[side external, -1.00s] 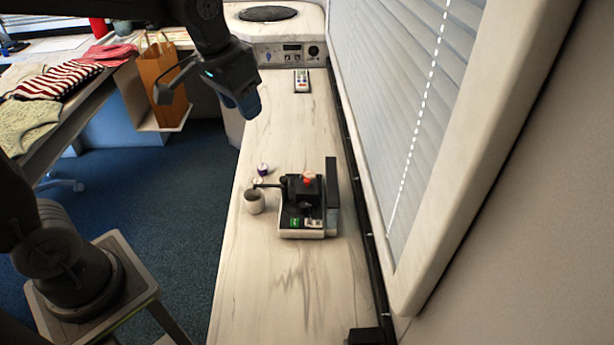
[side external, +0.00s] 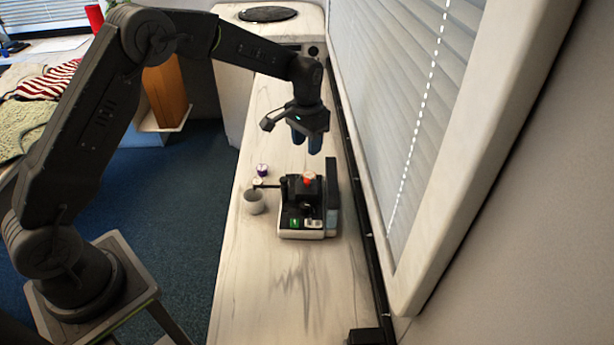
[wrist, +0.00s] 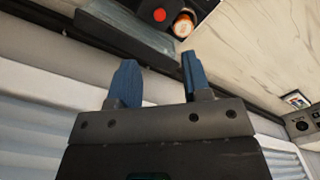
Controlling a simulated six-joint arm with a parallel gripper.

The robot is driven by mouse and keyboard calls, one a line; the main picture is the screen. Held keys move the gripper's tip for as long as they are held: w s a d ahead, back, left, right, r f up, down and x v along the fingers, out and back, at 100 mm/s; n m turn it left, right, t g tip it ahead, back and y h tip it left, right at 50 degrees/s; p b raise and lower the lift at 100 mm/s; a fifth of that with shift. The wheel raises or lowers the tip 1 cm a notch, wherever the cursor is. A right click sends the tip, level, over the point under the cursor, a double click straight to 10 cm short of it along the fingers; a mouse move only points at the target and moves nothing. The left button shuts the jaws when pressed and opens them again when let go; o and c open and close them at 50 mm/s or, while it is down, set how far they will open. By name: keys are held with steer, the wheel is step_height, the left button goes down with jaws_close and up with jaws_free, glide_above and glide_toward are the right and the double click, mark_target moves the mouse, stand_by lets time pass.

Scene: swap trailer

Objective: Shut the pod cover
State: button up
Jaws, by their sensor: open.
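The black coffee machine (side external: 306,205) stands on the counter, with a dark arm reaching left over the cup. A tall dark flat panel (side external: 332,180) stands upright along its right side; it looks like the pod cover raised open, though I cannot be sure. A red-orange piece (side external: 309,178) shows on top. In the wrist view, an orange pod with a pale rim (wrist: 184,25) sits beside a red disc (wrist: 159,15). My gripper (side external: 308,142) is above and behind the machine, apart from it, with blue fingers spread and empty; they also show in the wrist view (wrist: 158,66).
A grey cup (side external: 254,202) stands left of the machine, with a purple-topped pod (side external: 262,169) behind it. The window blind (side external: 400,110) and its frame run close along the right. The white marbled counter (side external: 265,285) is clear in front.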

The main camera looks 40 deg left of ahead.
mark_target(307, 180)
step_height(307, 180, down, 11)
steer(key=shift+f, duration=0.2)
stand_by(0.3)
jaws_close()
stand_by(0.4)
